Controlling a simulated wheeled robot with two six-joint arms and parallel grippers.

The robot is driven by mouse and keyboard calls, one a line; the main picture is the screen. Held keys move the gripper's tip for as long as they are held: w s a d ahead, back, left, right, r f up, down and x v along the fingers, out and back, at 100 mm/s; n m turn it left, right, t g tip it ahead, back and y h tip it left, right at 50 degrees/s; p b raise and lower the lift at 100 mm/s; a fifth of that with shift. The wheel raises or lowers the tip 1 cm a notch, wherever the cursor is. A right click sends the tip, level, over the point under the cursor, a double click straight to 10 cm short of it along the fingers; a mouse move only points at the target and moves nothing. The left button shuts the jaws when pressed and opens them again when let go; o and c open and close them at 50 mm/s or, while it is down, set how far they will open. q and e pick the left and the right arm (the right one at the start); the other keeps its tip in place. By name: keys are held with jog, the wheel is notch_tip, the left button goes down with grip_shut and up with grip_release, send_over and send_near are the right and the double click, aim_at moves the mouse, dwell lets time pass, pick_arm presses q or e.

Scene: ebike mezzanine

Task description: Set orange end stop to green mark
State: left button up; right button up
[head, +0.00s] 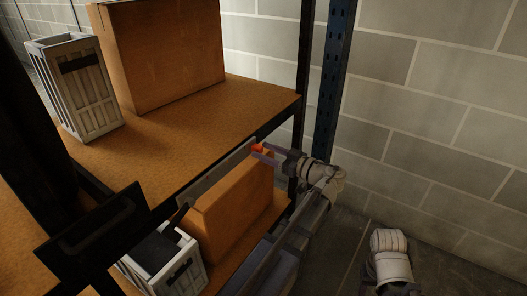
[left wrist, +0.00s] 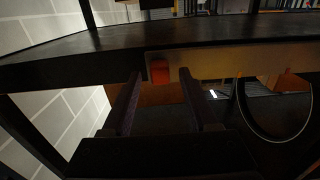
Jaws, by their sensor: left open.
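The orange end stop (head: 257,148) is a small block at the far right end of a grey rail (head: 220,172) along the shelf's front edge. In the left wrist view, the orange end stop (left wrist: 159,72) sits on the pale rail (left wrist: 215,66), near the rail's left end. My left gripper (head: 262,154) is open, with its fingertips close to the stop. In the left wrist view, the left gripper (left wrist: 162,82) has one finger on each side below the stop, with the stop between them in the picture. Contact cannot be told. I see no green mark. My right gripper is out of view.
A large cardboard box (head: 160,55) and a white slatted crate (head: 88,95) stand on the upper shelf (head: 205,110). Another box (head: 232,205) and a white crate (head: 185,272) are below. A dark upright (head: 332,90) rises behind my left gripper, before a block wall.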

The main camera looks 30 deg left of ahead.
pick_arm(q)
jog(key=shift+a, duration=0.5)
grip_shut()
dwell(1.2)
